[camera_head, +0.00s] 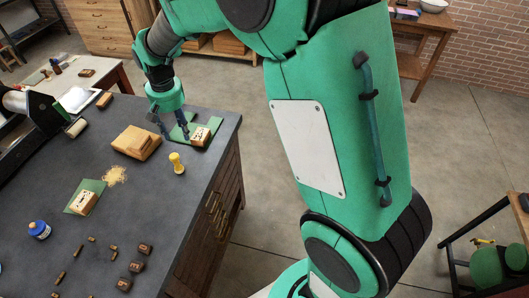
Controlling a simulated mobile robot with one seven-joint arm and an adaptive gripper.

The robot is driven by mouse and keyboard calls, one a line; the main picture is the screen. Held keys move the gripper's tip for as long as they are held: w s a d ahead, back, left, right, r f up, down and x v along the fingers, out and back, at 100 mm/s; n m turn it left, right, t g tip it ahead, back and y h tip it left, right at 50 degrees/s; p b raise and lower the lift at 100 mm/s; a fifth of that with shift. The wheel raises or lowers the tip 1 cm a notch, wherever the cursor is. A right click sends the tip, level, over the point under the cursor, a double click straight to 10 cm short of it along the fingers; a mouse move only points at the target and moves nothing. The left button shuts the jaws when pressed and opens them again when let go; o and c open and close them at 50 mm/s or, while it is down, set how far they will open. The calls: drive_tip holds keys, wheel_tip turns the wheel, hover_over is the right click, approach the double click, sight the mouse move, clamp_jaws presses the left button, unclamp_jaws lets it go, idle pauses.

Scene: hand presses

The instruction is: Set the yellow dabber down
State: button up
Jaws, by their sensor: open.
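The yellow dabber (177,163) stands, apparently upright, on the dark table (140,215) near its right edge. Its top is yellow and its lower part is paler. My gripper (176,136) is open just behind the dabber, with its fingers pointing down and apart from it. Nothing shows between the fingers, though the exact gap is small in this view.
A pale printed block (200,136) sits on a green mat (213,124) right of my gripper. A wooden block (137,142) lies to the left. The front right tabletop is clear.

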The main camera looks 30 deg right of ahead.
drive_tip(key=s+d+r+t, duration=0.1)
drive_tip(key=s+d+r, duration=0.4)
drive_tip(key=s+r, duration=0.45)
drive_tip(key=s+d+r+t, duration=0.1)
drive_tip(key=s+d+r, duration=0.1)
drive_tip(key=s, duration=0.6)
drive_tip(key=s+d+r+t, duration=0.1)
drive_tip(key=s+d+r, duration=0.1)
drive_tip(key=s, duration=0.7)
drive_tip(key=s+d+r+t, duration=0.1)
drive_tip(key=s+d, duration=0.3)
drive_tip(key=s, duration=0.4)
drive_tip(key=shift+s+r+t, duration=0.3)
drive_tip(key=shift+s+r, duration=0.1)
drive_tip(key=shift+r, duration=0.25)
